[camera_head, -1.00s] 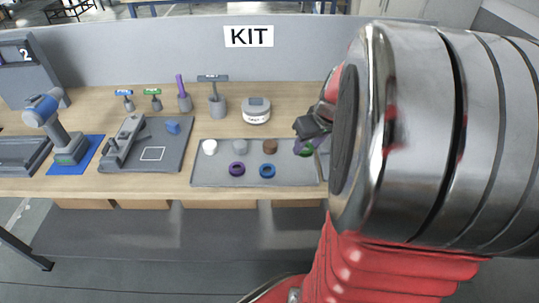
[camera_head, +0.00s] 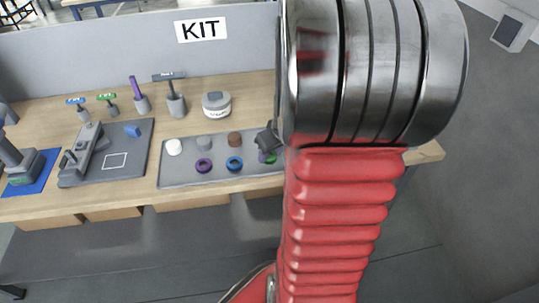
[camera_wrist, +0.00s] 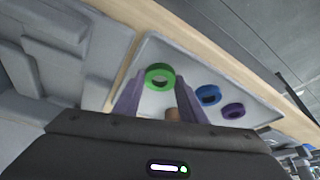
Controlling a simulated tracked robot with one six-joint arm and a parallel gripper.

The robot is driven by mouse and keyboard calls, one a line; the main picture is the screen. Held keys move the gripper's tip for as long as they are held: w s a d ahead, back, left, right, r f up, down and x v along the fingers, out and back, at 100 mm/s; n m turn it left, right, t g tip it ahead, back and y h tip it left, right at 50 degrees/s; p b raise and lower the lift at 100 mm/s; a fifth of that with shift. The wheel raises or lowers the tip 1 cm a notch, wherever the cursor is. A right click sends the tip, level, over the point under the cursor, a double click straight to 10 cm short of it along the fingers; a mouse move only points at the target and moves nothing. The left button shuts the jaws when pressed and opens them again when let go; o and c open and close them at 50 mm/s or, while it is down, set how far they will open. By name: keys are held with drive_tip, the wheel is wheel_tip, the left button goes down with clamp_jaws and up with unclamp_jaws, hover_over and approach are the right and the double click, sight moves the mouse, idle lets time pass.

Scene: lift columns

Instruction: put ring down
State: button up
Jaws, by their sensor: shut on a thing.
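The green ring (camera_wrist: 160,87) is held between the two purple-grey fingertips of my gripper (camera_wrist: 159,84) in the wrist view. In the head view my gripper (camera_head: 268,142) is at the right end of the grey tray (camera_head: 176,179), largely hidden by my arm, with a bit of the green ring (camera_head: 271,159) under it. I cannot tell whether the ring touches the tray. A blue ring (camera_head: 234,170) and a purple ring (camera_head: 203,171) lie on the tray to its left; the blue ring (camera_wrist: 203,92) and purple ring (camera_wrist: 226,111) also show in the wrist view.
White (camera_head: 174,147), grey (camera_head: 204,142) and brown (camera_head: 235,139) round pieces stand along the tray's back. A round white device (camera_head: 216,105) and several holders with tools stand behind. A grey fixture board (camera_head: 137,158) is to the left. My arm covers the bench's right part.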

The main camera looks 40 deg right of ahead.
drive_tip(key=shift+f, duration=0.35)
drive_tip(key=shift+f, duration=0.1)
drive_tip(key=o, duration=0.9)
drive_tip(key=v, duration=1.2)
drive_tip(key=shift+a, duration=0.1)
